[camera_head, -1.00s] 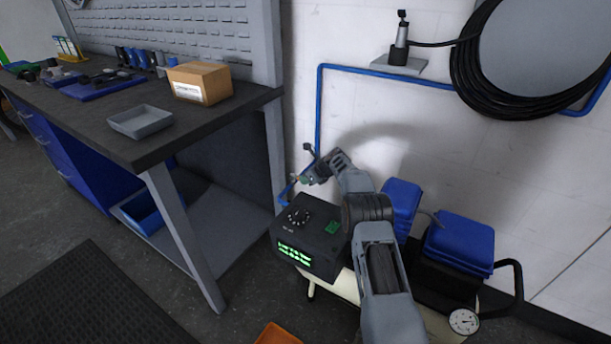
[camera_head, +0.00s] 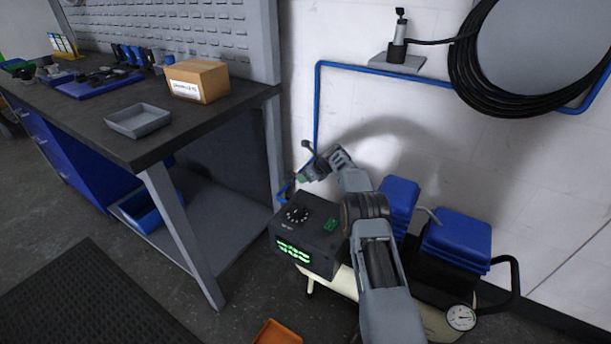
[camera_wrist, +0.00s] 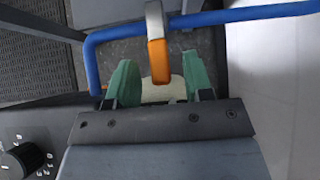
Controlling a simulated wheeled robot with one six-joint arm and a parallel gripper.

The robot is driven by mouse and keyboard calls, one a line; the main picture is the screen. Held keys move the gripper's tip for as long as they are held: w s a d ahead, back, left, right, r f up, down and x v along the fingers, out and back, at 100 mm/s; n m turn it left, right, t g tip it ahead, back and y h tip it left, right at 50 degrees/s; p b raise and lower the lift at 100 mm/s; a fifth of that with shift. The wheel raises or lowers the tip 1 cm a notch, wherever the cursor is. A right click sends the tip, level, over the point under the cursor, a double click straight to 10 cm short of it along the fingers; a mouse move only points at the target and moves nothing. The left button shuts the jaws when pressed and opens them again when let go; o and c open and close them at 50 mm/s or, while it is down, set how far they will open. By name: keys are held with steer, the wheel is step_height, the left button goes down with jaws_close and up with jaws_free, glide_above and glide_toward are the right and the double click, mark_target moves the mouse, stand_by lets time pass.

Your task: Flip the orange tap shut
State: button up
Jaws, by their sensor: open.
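The orange tap lever (camera_wrist: 158,62) shows in the wrist view, hanging from a grey metal valve body (camera_wrist: 154,18) on a blue pipe (camera_wrist: 115,33). My gripper (camera_wrist: 161,84) is open, with one green finger on each side of the lever. Gaps show between the lever and both fingers, so it is not gripped. In the head view my gripper (camera_head: 306,175) is beside the lower end of the blue pipe by the wall. The tap cannot be made out clearly there.
A black box with a green display (camera_head: 308,238) sits just below my gripper. A compressor with blue covers (camera_head: 455,243) stands to the right. The workbench (camera_head: 95,135) is on the left, with a grey tray (camera_head: 138,121).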

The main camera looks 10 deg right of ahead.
steer(key=p+v, duration=0.3)
steer(key=v, duration=1)
steer(key=shift+s+d+r+p, duration=0.2)
steer(key=shift+d+r+p, duration=0.05)
steer(key=shift+p, duration=0.1)
steer(key=s+a+r+n+g+h+p, duration=0.1)
steer(key=s+a+r+n+p, duration=0.2)
steer(key=s+r+n+p, duration=0.75)
steer(key=s+a+r+n+g+h+p, duration=0.1)
steer(key=s+a+r+n+h+p, duration=0.15)
steer(key=s+r, duration=0.85)
steer(key=s+r+n+h+p, duration=0.3)
steer(key=s+r+n+p, duration=0.9)
steer(key=s, duration=0.7)
step_height(320, 180, up, 3)
steer(key=shift+d+f+n+p, duration=0.2)
steer(key=shift+n+p, duration=0.15)
steer(key=shift+n, duration=0.15)
steer(key=shift+s, duration=0.2)
steer(key=shift+c, duration=0.4)
